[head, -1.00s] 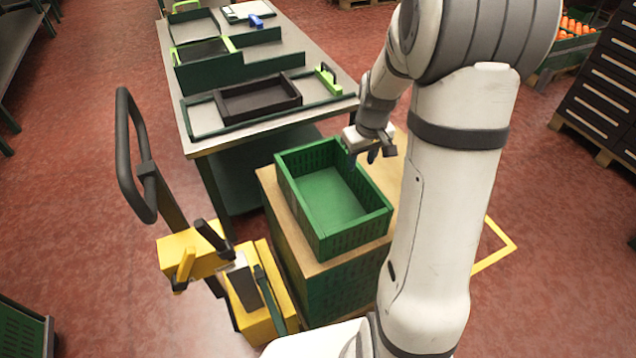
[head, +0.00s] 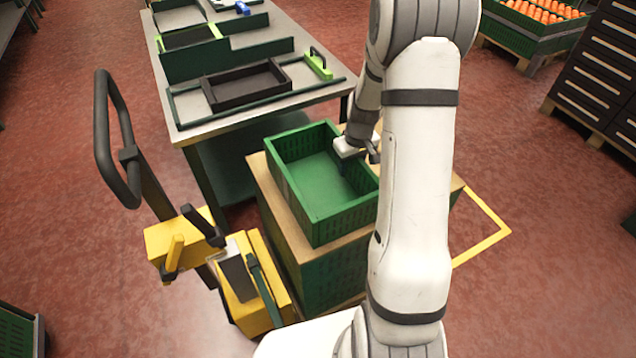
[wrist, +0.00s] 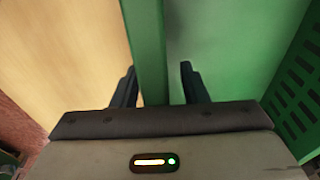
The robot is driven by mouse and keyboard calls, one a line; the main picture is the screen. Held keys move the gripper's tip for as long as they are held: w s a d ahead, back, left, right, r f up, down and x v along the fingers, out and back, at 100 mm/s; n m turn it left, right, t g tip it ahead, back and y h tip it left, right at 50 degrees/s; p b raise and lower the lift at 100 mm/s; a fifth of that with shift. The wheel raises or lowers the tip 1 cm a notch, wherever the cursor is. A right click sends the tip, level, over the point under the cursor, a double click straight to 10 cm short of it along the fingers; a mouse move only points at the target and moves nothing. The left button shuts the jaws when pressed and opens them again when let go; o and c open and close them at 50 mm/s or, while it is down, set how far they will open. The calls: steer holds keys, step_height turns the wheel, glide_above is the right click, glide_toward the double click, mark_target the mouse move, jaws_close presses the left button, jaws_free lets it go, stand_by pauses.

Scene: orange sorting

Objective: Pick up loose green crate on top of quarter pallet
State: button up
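The loose green crate (head: 345,219) is empty and sits upright on a wooden board (head: 262,180) on top of the quarter pallet stack (head: 335,275). My gripper (head: 356,166) is at the crate's right wall in the head view, partly hidden by my arm. In the wrist view my gripper's two dark fingers (wrist: 160,85) stand apart, one on each side of the crate's green wall (wrist: 147,40). A gap shows between the wall and the right finger. The left finger is close to the wall; I cannot tell if it touches.
A yellow pallet truck (head: 240,290) with a dark handle stands left of the stack. A grey table (head: 185,105) with trays is behind it. Dark drawers (head: 592,90) and a crate of oranges (head: 535,35) are at the right back. Red floor is open at right.

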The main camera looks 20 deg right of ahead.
steer(key=shift+c, duration=0.6)
jaws_close()
steer(key=shift+r, duration=0.15)
